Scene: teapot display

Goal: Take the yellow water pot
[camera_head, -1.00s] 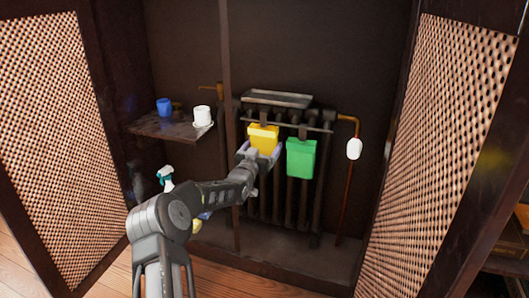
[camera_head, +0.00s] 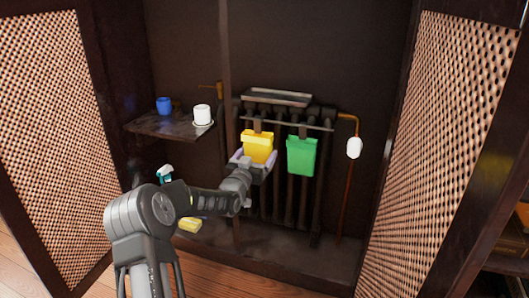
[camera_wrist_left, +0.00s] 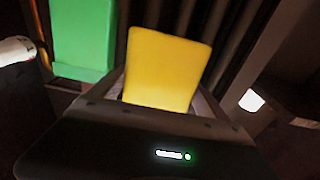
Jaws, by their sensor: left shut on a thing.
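The yellow water pot (camera_head: 257,150) is in front of the radiator, in the middle of the head view. My left gripper (camera_head: 253,160) is shut on its lower part, with a finger on each side. In the left wrist view the yellow water pot (camera_wrist_left: 166,70) stands up between the fingers of the left gripper (camera_wrist_left: 160,98). Whether the pot still touches the radiator bar cannot be told. My right gripper is not in view.
A green pot (camera_head: 301,156) hangs on the radiator (camera_head: 290,205) just right of the yellow one. A vertical post (camera_head: 227,60) and two lattice doors flank the space.

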